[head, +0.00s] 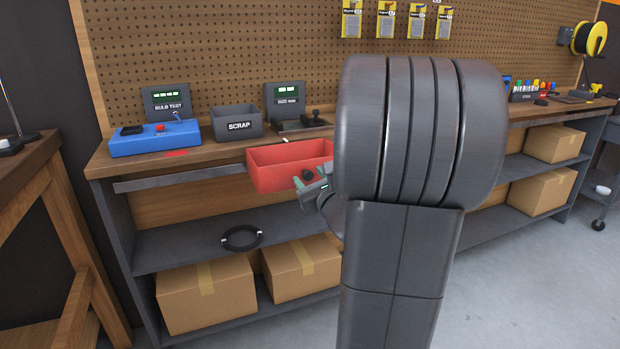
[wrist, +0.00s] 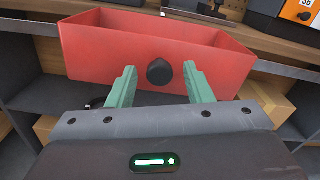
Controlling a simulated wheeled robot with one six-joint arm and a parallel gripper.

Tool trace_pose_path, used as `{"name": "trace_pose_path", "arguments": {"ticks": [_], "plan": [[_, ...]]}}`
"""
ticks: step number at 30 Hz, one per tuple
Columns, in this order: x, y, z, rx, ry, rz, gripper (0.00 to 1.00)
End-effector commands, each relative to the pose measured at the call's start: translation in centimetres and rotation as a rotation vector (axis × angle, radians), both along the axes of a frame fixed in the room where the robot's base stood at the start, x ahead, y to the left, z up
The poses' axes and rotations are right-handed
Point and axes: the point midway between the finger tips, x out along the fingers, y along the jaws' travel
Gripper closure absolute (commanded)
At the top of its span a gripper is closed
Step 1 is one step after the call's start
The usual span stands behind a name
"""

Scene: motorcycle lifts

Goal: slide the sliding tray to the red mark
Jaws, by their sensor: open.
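The sliding tray (head: 277,171) is an open red box on a grey rail (head: 190,178) along the bench's front edge. It also shows in the wrist view (wrist: 100,58), with a round black knob (wrist: 159,72) on its front. The red mark (head: 176,153) is a small patch on the bench top, left of the tray, in front of the blue tester. My gripper (wrist: 152,82) is open, its green fingers on either side of the knob in the picture and pointing at the tray front. I cannot tell whether they touch it. In the head view my arm hides the bench's middle.
A blue bulb tester (head: 155,139) and a grey scrap bin (head: 237,122) stand on the bench behind the rail. Cardboard boxes (head: 206,293) and a black ring (head: 241,238) lie on the shelves below. A wooden table (head: 30,185) stands at the left. The rail left of the tray looks clear.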

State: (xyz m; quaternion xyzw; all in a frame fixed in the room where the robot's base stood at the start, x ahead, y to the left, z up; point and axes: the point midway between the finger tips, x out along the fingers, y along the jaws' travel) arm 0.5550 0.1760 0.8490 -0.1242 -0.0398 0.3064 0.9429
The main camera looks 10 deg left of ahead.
Motion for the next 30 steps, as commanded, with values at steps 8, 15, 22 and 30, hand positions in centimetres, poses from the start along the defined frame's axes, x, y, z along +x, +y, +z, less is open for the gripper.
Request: {"name": "trace_pose_path", "arguments": {"ticks": [8,15,22,30], "plan": [[-4.6,-3.5,0.3,-0.001,-0.002,-0.006,0.54],[-8.6,-6.3,0.2,-0.001,-0.001,-0.004,0.54],[-10.3,-7.5,0.1,0.000,0.000,-0.001,0.54],[-10.7,-7.7,0.0,0.000,0.000,0.000,0.54]]}}
